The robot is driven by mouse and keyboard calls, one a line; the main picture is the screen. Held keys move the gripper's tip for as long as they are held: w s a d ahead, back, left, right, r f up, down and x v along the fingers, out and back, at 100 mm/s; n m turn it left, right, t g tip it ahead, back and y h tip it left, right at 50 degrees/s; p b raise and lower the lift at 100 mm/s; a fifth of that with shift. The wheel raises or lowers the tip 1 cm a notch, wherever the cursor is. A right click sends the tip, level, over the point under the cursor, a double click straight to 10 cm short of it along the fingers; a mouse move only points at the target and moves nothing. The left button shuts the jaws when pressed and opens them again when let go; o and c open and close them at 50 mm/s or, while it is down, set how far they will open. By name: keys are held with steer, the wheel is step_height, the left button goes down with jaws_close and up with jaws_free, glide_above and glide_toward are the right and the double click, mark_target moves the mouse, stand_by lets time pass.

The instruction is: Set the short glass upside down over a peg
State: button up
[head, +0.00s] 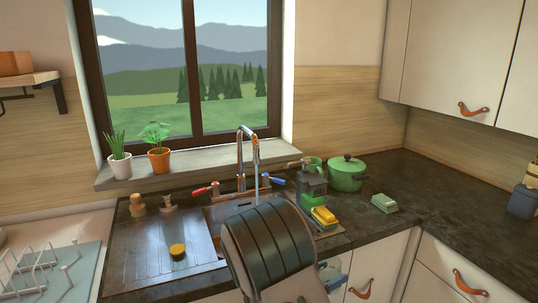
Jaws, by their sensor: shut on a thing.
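The pegs stand on a pale blue drying mat (85,275) at the lower left. One upright white peg (76,250) and another (66,273) rise beside a white wire rack (35,265). I cannot make out the short glass. A large dark rounded part of my own body fills the lower middle and hides part of the sink and counter.
A ribbed drainboard (145,255) holds a yellow round item (177,250) and small wooden items (138,206). Behind my dark part are the tap (241,160), a green bottle (311,187), sponges (323,216) and a green pot (346,175). The right counter is mostly clear.

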steer(key=shift+f+m+b, duration=0.15)
steer(key=shift+m+b, duration=0.5)
steer(key=shift+m, duration=0.15)
steer(key=shift+r, duration=0.2)
steer(key=shift+f+m+y+b, duration=0.3)
steer(key=shift+m+b, duration=0.3)
steer(key=shift+b, duration=0.3)
steer(key=m+t+b, duration=0.1)
steer(key=m+b, duration=0.2)
steer(key=b, duration=0.3)
steer(key=shift+m+y, duration=0.4)
steer(key=m+t+b, duration=0.1)
steer(key=m+b, duration=0.3)
steer(key=b, duration=0.5)
steer(key=shift+m+y, duration=0.4)
steer(key=shift+r+m+b, duration=0.1)
steer(key=shift+m+b, duration=0.2)
steer(key=shift+b, duration=0.5)
steer(key=shift+r, duration=0.2)
